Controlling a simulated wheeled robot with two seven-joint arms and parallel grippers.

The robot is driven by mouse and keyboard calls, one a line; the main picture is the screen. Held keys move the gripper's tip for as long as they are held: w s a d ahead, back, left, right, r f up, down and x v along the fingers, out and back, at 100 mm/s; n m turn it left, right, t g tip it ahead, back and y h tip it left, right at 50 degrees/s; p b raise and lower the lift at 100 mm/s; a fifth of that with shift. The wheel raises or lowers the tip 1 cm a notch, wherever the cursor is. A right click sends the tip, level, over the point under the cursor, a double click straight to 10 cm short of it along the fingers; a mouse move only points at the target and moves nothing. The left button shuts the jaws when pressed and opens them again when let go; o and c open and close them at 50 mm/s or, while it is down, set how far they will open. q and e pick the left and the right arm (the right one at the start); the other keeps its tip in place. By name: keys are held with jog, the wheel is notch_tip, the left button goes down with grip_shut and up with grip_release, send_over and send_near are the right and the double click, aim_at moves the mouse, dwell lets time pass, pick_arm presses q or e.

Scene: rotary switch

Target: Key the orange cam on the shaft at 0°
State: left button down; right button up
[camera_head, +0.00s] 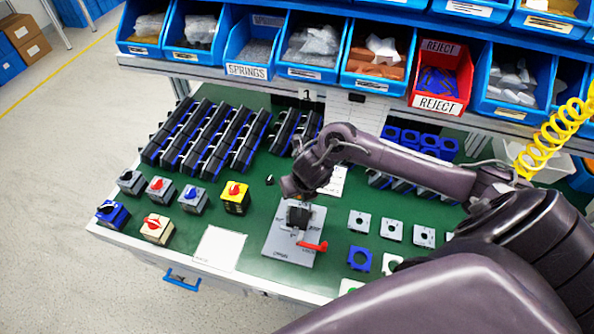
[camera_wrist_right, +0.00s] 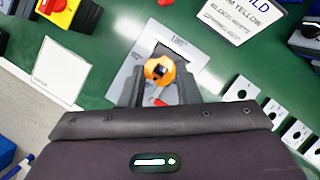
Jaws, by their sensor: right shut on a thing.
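My right gripper (camera_head: 298,215) points down over a grey base plate (camera_head: 281,246) near the front of the bench. In the right wrist view its two dark fingers (camera_wrist_right: 160,88) are shut on the orange cam (camera_wrist_right: 152,66), a round orange part with a dark centre. The cam is hidden behind the gripper in the head view. The plate shows a 180° mark beyond the cam in the wrist view. A red lever (camera_head: 312,246) sticks out at the plate's front right. The shaft is not clearly visible, and I cannot tell whether the cam sits on it. My left gripper is not in view.
Several switch units, including a yellow one with a red knob (camera_head: 236,197), stand left of the plate. A white card (camera_head: 218,248) lies beside it. Square plates (camera_head: 359,222) lie to the right. Parts bins (camera_head: 316,45) line the back.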

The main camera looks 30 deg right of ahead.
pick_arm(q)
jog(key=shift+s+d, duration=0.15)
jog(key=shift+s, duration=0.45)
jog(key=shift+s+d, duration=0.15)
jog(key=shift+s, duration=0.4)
pick_arm(e)
jog(key=shift+s+d+r, duration=0.1)
jog(key=shift+s+r, duration=0.05)
jog(key=shift+s, duration=0.25)
